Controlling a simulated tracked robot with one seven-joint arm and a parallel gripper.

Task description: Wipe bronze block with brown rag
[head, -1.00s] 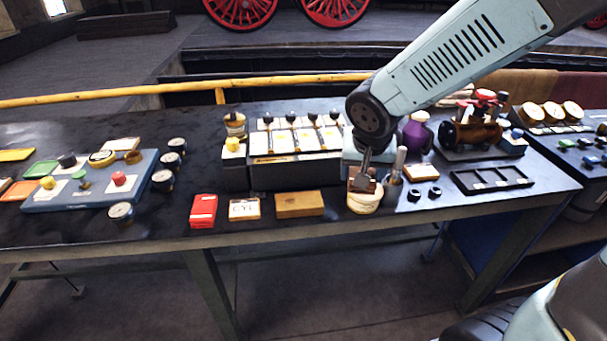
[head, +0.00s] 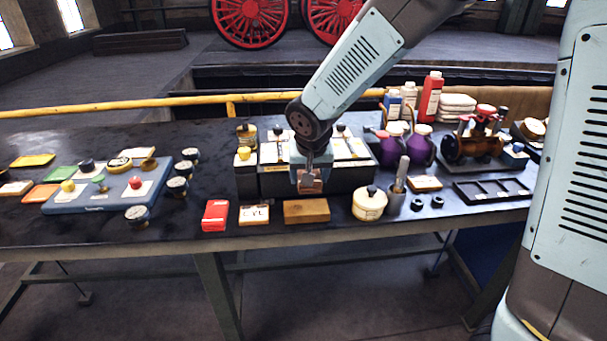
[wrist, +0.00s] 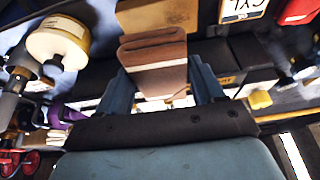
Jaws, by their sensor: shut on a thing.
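My gripper (head: 309,176) is shut on the folded brown rag (head: 310,187). In the wrist view the rag (wrist: 153,62) shows as a folded pad between the two fingers and stands out past their tips. The bronze block (head: 306,211) is a flat, yellow-brown bar lying near the front edge of the bench. In the head view the rag is just above and behind the block, and looks apart from it. The block also shows at the top of the wrist view (wrist: 157,14), beyond the rag.
A white CYL card (head: 254,214) and a red box (head: 215,215) lie left of the block. A lidded cream pot (head: 369,205) and a brush cup (head: 395,203) stand right. A dark card-topped case (head: 345,180) stands behind. A black tray (head: 494,190) lies farther right.

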